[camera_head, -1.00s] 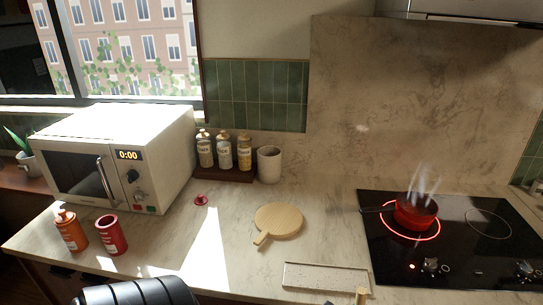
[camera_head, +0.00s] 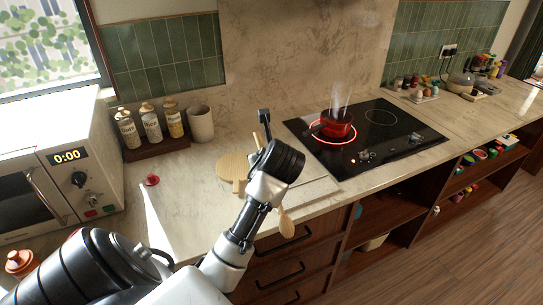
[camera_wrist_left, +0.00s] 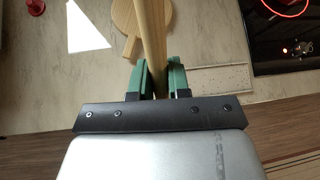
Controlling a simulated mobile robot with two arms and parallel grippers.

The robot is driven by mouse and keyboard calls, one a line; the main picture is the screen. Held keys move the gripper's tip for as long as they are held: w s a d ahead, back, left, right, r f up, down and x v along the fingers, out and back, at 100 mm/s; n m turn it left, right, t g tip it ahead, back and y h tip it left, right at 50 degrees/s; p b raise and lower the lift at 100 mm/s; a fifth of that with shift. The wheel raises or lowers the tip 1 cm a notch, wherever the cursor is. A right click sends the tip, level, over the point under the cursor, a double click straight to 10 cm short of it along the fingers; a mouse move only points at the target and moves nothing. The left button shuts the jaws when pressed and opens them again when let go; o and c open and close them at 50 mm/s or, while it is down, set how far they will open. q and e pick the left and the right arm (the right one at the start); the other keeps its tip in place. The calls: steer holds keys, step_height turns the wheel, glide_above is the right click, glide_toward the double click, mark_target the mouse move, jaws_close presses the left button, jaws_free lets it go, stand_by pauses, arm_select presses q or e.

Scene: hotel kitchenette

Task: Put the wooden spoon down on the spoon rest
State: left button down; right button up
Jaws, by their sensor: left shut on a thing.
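My left gripper (camera_head: 263,132) is above the counter front, shut on the wooden spoon. In the left wrist view the spoon (camera_wrist_left: 153,45) rises between the green fingers (camera_wrist_left: 157,80). In the head view one wooden end of the spoon (camera_head: 286,222) shows below my wrist, in front of the counter edge; my arm hides its middle. A flat pale rectangular piece (camera_head: 316,186), probably the spoon rest, lies left of the hob and is partly hidden by my arm. It also shows in the left wrist view (camera_wrist_left: 222,79), right of the fingers. The spoon appears apart from it. My right gripper is out of view.
A round wooden board (camera_head: 231,165) lies behind my gripper. A red pot (camera_head: 337,123) steams on a glowing ring of the hob (camera_head: 375,150). Jars (camera_head: 150,122), a cup (camera_head: 201,124) and a microwave (camera_head: 60,165) stand left. A small red object (camera_head: 152,180) lies on the counter.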

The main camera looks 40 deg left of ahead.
arm_select(q)
steer(key=a+n+g+h+p, duration=0.2)
steer(key=a+n+g+h, duration=0.1)
steer(key=a+n+g, duration=0.6)
steer(key=w+d+f+n+h+p, duration=0.25)
steer(key=d+n+h, duration=0.25)
steer(key=d+n, duration=0.4)
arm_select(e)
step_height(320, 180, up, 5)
arm_select(q)
steer(key=shift+t, duration=0.4)
steer(key=b+x, duration=0.2)
steer(key=b, duration=0.1)
steer(key=w+b+x, duration=0.1)
steer(key=b+x, duration=0.4)
steer(key=b, duration=0.2)
steer(key=shift+w+d+f, duration=0.3)
steer(key=shift+w+f, duration=0.05)
steer(key=shift+f, duration=0.9)
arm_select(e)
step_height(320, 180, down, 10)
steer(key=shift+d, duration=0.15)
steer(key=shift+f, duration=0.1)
